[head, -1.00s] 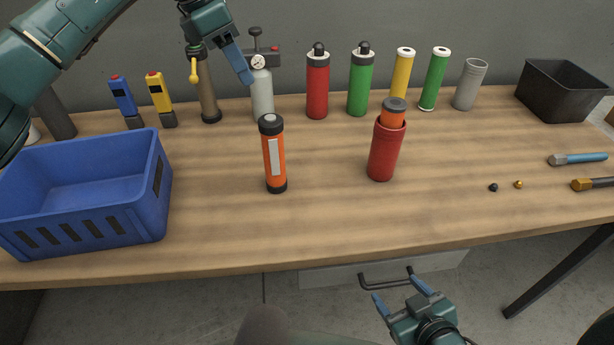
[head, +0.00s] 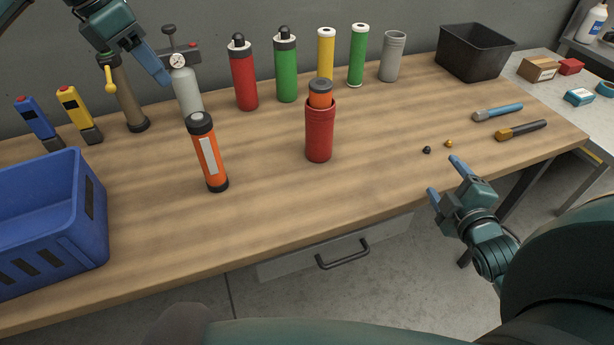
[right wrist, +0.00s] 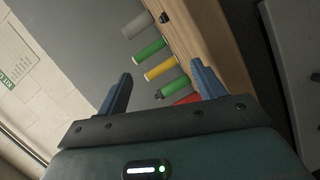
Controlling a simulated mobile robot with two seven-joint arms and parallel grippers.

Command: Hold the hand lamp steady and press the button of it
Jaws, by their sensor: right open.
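My left gripper (head: 160,72) is above the back of the bench, behind and to the left of the lamp. Only one blue finger shows clearly, so its opening cannot be told. My right gripper (head: 446,181) is open and empty at the bench's front edge, well right of the lamp. Its fingers also show apart in the right wrist view (right wrist: 160,90).
A red holder (head: 319,140) with an orange piece in it stands right of the lamp. A blue crate (head: 95,222) is at the left. Several bottles and tubes line the back. A black bin (head: 474,55) stands at back right. The front middle of the bench is clear.

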